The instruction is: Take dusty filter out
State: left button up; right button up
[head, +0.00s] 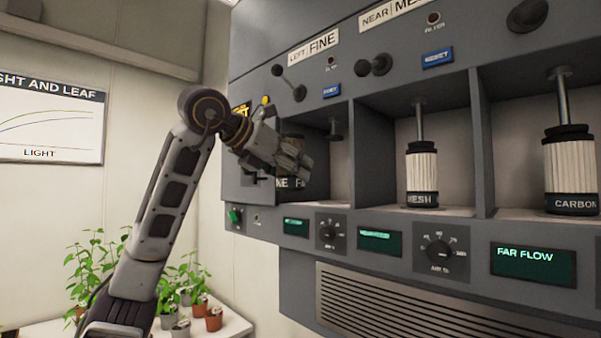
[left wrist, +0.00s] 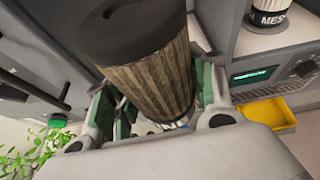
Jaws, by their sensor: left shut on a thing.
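The dusty filter is a dark-capped cylinder with brown, dirty pleats (left wrist: 155,80), large in the left wrist view. Its dark band with part of the word FINE (head: 290,184) shows in the head view, at the left bay. My left gripper (head: 292,157) is shut around its side; the green-padded fingers (left wrist: 160,105) sit on either side of it in the left wrist view. The left bay's clamp (head: 334,129) is up, to the right of the filter and apart from it. I cannot tell how far the filter is outside the bay. My right gripper is not in view.
Clean white MESH (head: 421,172) and CARBON (head: 570,168) filters stand in the other bays under lowered clamps. Dividing walls (head: 365,150) separate the bays. A yellow tray (left wrist: 270,113) shows below the panel in the left wrist view. Potted plants (head: 190,295) stand at lower left.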

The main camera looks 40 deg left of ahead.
pick_arm(q)
jog(key=shift+s, duration=0.3)
